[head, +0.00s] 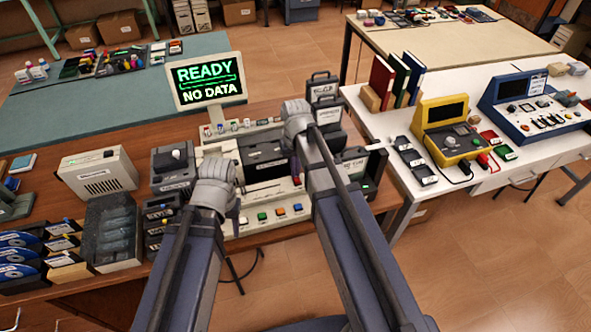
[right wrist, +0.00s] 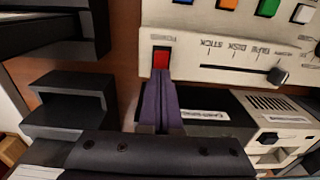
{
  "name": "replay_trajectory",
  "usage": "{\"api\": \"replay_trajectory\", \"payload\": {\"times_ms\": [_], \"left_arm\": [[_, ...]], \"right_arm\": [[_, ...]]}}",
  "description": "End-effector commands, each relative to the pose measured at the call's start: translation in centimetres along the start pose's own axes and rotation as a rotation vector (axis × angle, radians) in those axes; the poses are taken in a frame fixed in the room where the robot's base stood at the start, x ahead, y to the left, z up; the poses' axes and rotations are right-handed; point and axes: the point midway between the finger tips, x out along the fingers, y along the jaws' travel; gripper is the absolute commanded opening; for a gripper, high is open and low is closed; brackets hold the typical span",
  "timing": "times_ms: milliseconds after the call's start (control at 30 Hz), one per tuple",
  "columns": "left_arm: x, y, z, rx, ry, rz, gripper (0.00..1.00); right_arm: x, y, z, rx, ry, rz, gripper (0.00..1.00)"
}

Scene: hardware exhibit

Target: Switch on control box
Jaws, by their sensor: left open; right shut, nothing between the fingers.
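The cream control box (head: 272,227) stands on the brown table in the middle of the head view. Its monitor (head: 208,80) is lit green and reads "READY" and "NO DATA". In the right wrist view, a red power switch (right wrist: 161,58) sits on the box's cream panel. My right gripper (right wrist: 166,76) is shut and empty, its purple fingertips right at the switch's edge. I cannot tell whether they touch it. In the head view its arm covers part of the box. My left gripper (head: 237,212) is over the box's left part, its fingers mostly hidden by its own arm.
The panel has coloured buttons (head: 262,216) and a slider with a black knob (right wrist: 278,75) marked with labels such as "STICK" and "DISK". A white table (head: 480,190) with a yellow device (head: 448,130) stands right.

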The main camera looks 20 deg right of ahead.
Motion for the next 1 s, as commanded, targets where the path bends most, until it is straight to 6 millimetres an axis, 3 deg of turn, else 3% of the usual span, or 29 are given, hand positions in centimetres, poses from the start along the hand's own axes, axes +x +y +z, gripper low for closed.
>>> {"api": "replay_trajectory", "payload": {"times_ms": [533, 1000], "left_arm": [[-0.4, 0.0, 0.0, 0.0, 0.0, 0.0, 0.5], [-0.7, -0.1, 0.0, 0.0, 0.0, 0.0, 0.5]], "right_arm": [[-0.4, -0.1, 1.9, 0.0, -0.007, -0.001, 0.0], [-0.7, 0.0, 1.8, 0.0, -0.003, -0.001, 0.0]]}}
